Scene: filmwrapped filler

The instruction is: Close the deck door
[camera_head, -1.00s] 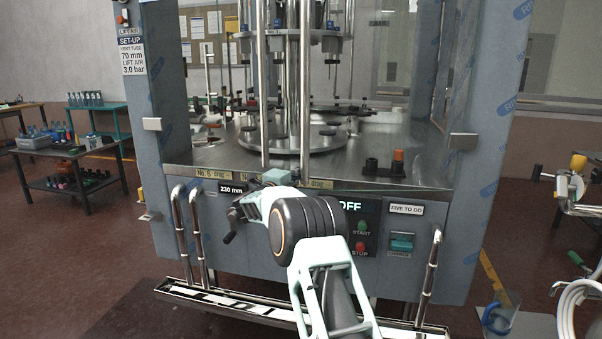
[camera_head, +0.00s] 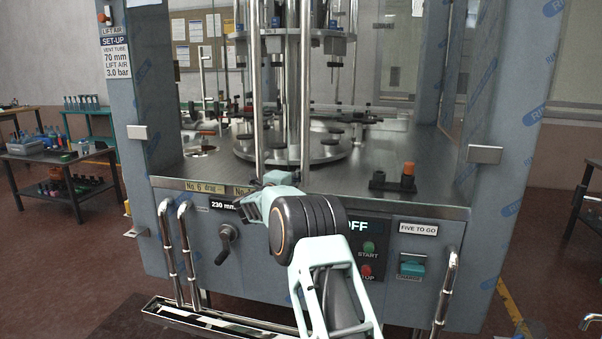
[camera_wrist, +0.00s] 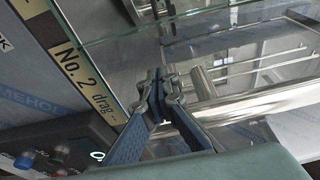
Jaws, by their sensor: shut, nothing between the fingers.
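My gripper (camera_head: 262,200) is in front of the machine's deck edge, near its middle. In the wrist view its fingers (camera_wrist: 158,82) are together and empty, beside the "No. 2 drag" label. A clear panel with a pale edge (camera_wrist: 235,35) shows beyond and right of the fingers, with a thick chrome bar (camera_wrist: 255,103) close to them. I cannot tell for sure which part is the deck door, or whether the fingers touch the bar. In the head view the deck opening (camera_head: 420,190) shows no clear panel across its front.
A black crank handle (camera_head: 228,240) and a control panel (camera_head: 368,250) are on the front. A grey post (camera_head: 490,130) bounds the right side.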

